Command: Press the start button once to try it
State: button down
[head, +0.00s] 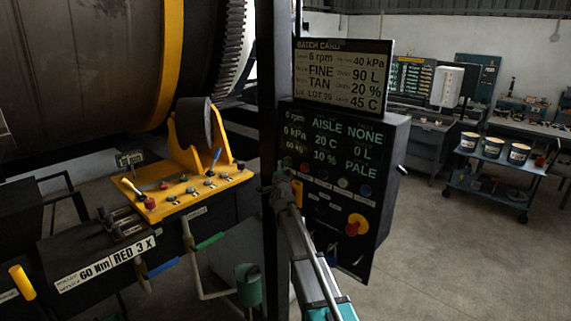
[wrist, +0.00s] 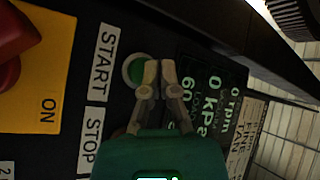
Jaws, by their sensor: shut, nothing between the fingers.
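The green start button (wrist: 130,70) sits in a pale ring on the dark control panel (wrist: 66,105), beside the START label (wrist: 103,62). My gripper (wrist: 159,68) is shut and empty. In the wrist view its fingertips overlap the right side of the button's ring; I cannot tell whether they touch it. The STOP label (wrist: 91,139) lies below START, and any button beside it is hidden by my gripper. In the head view my gripper (head: 284,180) is at the left edge of the control panel (head: 385,180), below its lit readouts.
A red knob (wrist: 14,42) on a yellow plate marked ON is left of the labels. A dark post (head: 272,80) stands beside the panel. A yellow control desk (head: 160,208) and large drum (head: 80,70) are left. A cart (head: 490,187) stands right, with open floor before it.

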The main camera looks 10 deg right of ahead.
jog(key=shift+a, duration=0.1)
jog(key=shift+s+a, duration=0.75)
jog(key=shift+a, duration=0.2)
jog(key=shift+s+a, duration=0.7)
jog(key=shift+a, duration=0.25)
jog(key=s+a+f+n+g+y+b, duration=0.25)
jog(key=s+f+n+g, duration=0.3)
jog(key=s+f, duration=0.45)
jog(key=s+a+f+n+g+y+b, duration=0.2)
jog(key=s+f+n+g+y+b, duration=0.3)
jog(key=s+f, duration=0.55)
jog(key=s+d+f+n+g+h+b, duration=0.1)
jog(key=s+f+g, duration=0.4)
jog(key=s, duration=0.6)
jog(key=s+d+f+n+g+h+b, duration=0.1)
jog(key=s+d+f+n+g+h, duration=0.1)
jog(key=s+f, duration=0.5)
jog(key=s+d+g+h, duration=0.1)
jog(key=s+d+g, duration=0.1)
jog(key=s, duration=0.3)
jog(key=shift+s+d+f+g+b, duration=0.2)
jog(key=shift+d+f+g+b, duration=0.1)
jog(key=shift+d+g+b, duration=0.1)
